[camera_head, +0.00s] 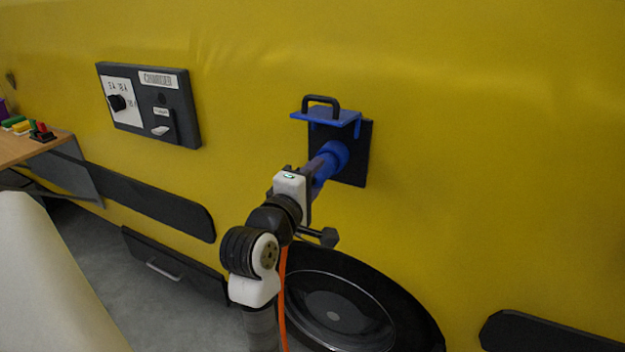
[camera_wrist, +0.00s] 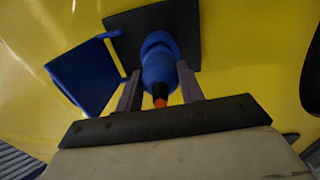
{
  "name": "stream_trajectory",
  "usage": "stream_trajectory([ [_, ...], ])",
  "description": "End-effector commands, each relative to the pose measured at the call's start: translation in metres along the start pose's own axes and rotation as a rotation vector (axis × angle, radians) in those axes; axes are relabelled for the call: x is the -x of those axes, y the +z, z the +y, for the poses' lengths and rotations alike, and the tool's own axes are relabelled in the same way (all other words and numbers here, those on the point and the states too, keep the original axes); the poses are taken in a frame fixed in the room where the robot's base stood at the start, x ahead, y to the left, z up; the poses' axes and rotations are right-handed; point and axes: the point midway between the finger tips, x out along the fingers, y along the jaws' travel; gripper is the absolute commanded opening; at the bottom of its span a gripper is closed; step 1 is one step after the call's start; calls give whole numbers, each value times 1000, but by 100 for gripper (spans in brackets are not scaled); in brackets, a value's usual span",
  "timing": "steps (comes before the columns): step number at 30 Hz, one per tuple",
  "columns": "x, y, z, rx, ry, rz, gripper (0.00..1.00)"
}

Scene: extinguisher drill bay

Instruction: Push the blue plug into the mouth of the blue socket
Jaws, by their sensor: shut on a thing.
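The blue plug (camera_wrist: 160,72) is between the fingers of my gripper (camera_wrist: 160,92), which is shut on it. An orange cable end shows at the plug's rear in the wrist view. The plug (camera_head: 322,168) points at the blue socket (camera_head: 337,152), which sits on a dark square plate on the yellow wall. The front of the plug meets or overlaps the socket mouth in both views; I cannot tell how deep it sits. The socket's blue lid (camera_head: 326,117) stands open above it, with a black handle. My gripper (camera_head: 308,182) is close in front of the socket.
A dark charger panel (camera_head: 150,105) with a knob and switch is on the wall to the left. A wheel (camera_head: 340,305) is below the socket. A wooden table (camera_head: 30,145) with small coloured items is at the far left. An orange cable (camera_head: 283,300) hangs along my arm.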

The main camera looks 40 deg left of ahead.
Motion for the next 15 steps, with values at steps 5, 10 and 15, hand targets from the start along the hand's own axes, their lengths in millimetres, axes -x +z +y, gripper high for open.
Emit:
stream_trajectory([
  [5,-4,0,1,-1,2,0,10],
  [10,-7,0,1,-1,2,-1,10],
  [15,-11,0,1,-1,2,-1,10],
])
